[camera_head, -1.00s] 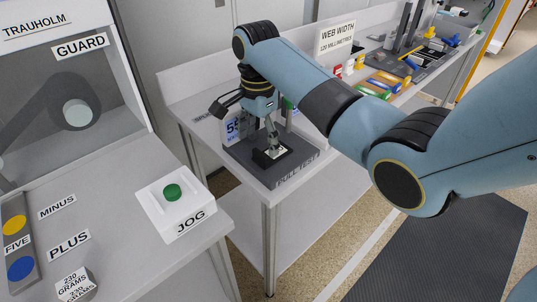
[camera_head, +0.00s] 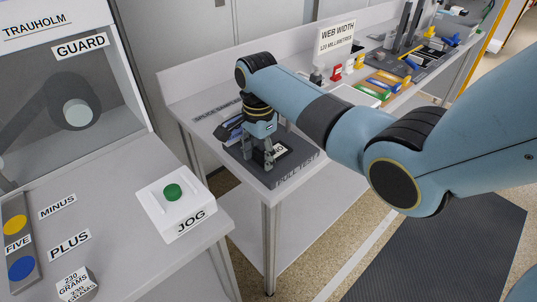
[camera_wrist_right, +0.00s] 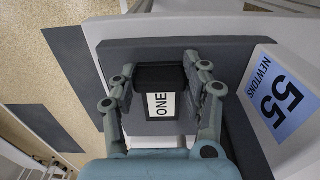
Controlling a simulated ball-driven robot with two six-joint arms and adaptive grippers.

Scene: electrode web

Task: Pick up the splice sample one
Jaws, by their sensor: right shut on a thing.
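The splice sample one shows in the right wrist view as a dark block (camera_wrist_right: 160,76) with a white label reading ONE. It is on or just above the dark base plate of the pull tester (camera_wrist_right: 112,62); I cannot tell whether it touches. In the head view my right gripper (camera_head: 259,161) points down over the same base plate (camera_head: 292,172), and its fingers partly hide the sample's label. In the right wrist view the gripper (camera_wrist_right: 161,88) has one finger on each side of the block and is shut on it. My left gripper is not in view.
A display reading 55 newtons (camera_wrist_right: 283,95) stands beside the sample. A jog box with a green button (camera_head: 173,192) is on the nearer bench. A web width sign (camera_head: 335,32) and coloured items (camera_head: 371,90) are farther along the bench.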

